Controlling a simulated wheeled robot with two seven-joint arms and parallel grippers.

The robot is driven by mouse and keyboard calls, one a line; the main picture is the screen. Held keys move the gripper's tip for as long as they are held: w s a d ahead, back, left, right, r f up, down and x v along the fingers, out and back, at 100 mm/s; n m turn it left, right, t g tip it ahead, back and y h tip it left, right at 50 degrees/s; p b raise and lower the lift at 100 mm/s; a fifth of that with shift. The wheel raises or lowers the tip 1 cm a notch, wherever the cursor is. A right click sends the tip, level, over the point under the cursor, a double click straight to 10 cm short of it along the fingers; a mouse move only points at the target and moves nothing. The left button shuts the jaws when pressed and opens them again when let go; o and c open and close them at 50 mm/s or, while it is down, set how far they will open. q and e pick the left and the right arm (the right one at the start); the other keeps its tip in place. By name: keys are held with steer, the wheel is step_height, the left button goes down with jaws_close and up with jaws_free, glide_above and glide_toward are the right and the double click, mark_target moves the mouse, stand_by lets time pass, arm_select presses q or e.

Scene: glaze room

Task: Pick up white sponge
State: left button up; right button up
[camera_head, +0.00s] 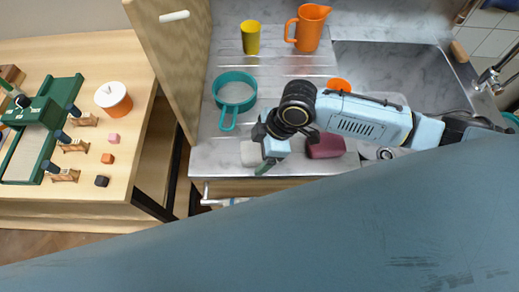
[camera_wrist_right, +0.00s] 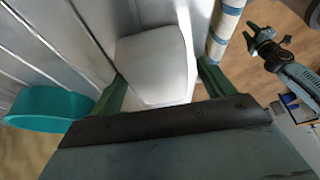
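The white sponge (camera_head: 249,154) lies on the metal drainboard near its front edge, left of a maroon block. In the right wrist view the sponge (camera_wrist_right: 155,60) is a pale rounded block ahead of the gripper. My right gripper (camera_head: 268,156) is beside the sponge in the head view. Its green fingers (camera_wrist_right: 160,74) are spread apart, one on each side of the sponge's near end. A gap shows at the right finger; I cannot tell whether the left one touches. My left gripper (camera_wrist_right: 256,36) shows far off in the right wrist view with fingers apart, seemingly empty.
A teal strainer (camera_head: 234,90) lies behind the sponge, and the maroon block (camera_head: 325,146) is to its right. A yellow cup (camera_head: 250,38) and orange pitcher (camera_head: 307,28) stand at the back. A striped towel (camera_wrist_right: 226,28) hangs along the counter's front.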

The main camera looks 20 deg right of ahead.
steer(key=c, duration=1)
step_height(320, 180, up, 10)
steer(key=shift+r+p, duration=0.2)
steer(key=shift+p, duration=0.1)
